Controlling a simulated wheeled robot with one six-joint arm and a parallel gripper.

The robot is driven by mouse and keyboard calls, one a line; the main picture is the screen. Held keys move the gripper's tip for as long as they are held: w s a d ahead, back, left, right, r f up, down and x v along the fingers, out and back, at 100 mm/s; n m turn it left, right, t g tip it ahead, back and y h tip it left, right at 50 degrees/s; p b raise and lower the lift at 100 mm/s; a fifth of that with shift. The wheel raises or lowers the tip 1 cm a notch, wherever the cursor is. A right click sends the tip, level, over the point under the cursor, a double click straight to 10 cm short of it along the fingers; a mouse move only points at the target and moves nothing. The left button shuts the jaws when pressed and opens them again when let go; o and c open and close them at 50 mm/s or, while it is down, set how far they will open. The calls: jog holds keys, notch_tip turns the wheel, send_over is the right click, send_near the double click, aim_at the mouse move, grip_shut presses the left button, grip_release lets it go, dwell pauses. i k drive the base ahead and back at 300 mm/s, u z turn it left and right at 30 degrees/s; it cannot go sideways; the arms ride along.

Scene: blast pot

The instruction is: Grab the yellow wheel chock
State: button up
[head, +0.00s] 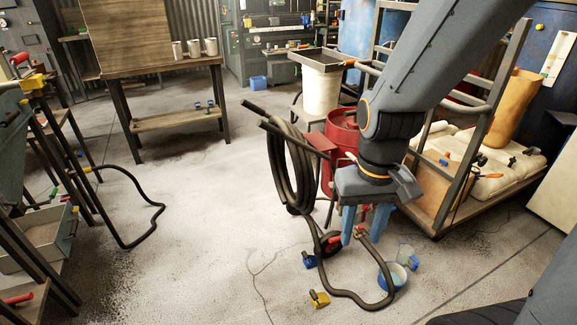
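The yellow wheel chock (319,299) lies on the floor near the bottom centre of the head view, to the left of a black hose loop. It is small, with a dark part on its upper side. My gripper (361,238) points down with its two blue fingers apart, and nothing is visibly held between them. It appears above and to the right of the yellow chock in the picture, well apart from it. Hose and red fittings show behind and below the fingers.
A similar blue chock (310,260) lies just above the yellow one. The black hose (350,297) curves along the floor, near a blue-and-white bucket (392,277). A red blast pot (342,130) and loaded cart (500,185) stand behind my arm. Floor left of the chock is clear.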

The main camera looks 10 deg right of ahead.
aim_at(320, 296)
jog(key=z, duration=2.25)
jog(key=i, duration=1.4)
jog(key=u, duration=2.4)
